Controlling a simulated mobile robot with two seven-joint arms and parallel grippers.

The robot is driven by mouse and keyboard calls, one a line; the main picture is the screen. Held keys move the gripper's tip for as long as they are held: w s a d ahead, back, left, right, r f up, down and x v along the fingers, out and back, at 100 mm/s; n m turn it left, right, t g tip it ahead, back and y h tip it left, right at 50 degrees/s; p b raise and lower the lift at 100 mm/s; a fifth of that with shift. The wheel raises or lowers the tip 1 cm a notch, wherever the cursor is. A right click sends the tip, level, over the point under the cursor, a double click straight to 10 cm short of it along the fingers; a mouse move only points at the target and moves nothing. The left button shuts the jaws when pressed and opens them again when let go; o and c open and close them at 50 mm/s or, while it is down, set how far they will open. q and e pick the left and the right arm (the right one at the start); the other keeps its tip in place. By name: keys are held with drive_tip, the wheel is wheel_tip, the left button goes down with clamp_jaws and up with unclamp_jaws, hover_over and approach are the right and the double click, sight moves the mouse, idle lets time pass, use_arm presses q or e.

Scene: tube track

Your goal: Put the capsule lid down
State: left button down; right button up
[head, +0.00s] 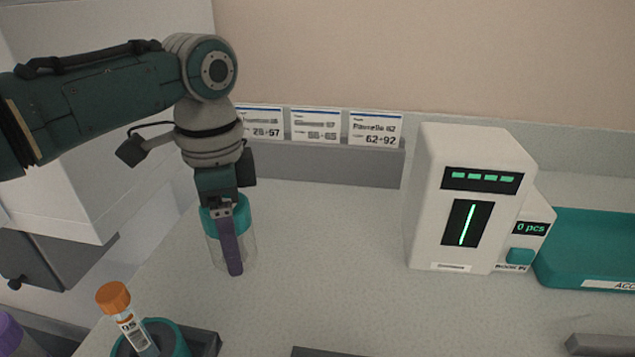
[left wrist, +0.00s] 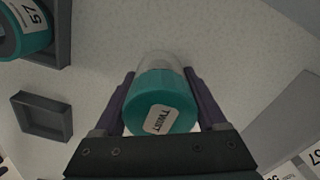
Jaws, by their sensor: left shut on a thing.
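The capsule has a teal lid (head: 243,213) over a clear body (head: 247,248) and is upright on or just above the counter. In the left wrist view the lid (left wrist: 160,102) bears a white "TWIST" label, and the clear body (left wrist: 160,62) shows beyond it. My left gripper (head: 233,268) points down, with its purple fingers shut on the capsule at the lid, one on each side. I cannot tell whether the lid is joined to the body. My right gripper is out of view.
An orange-capped tube (head: 128,318) stands in a teal holder at the lower left. A shallow empty grey tray (left wrist: 42,116) lies on the counter. A white machine (head: 463,200) and a teal tray (head: 590,240) stand at the right. The middle counter is clear.

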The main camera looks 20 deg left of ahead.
use_arm(q)
unclamp_jaws()
drive_tip(key=shift+f, duration=0.1)
drive_tip(key=shift+r, duration=0.3)
wheel_tip(320, 180, up, 12)
drive_tip(key=shift+f+p, duration=0.1)
drive_tip(key=shift+p, duration=0.9)
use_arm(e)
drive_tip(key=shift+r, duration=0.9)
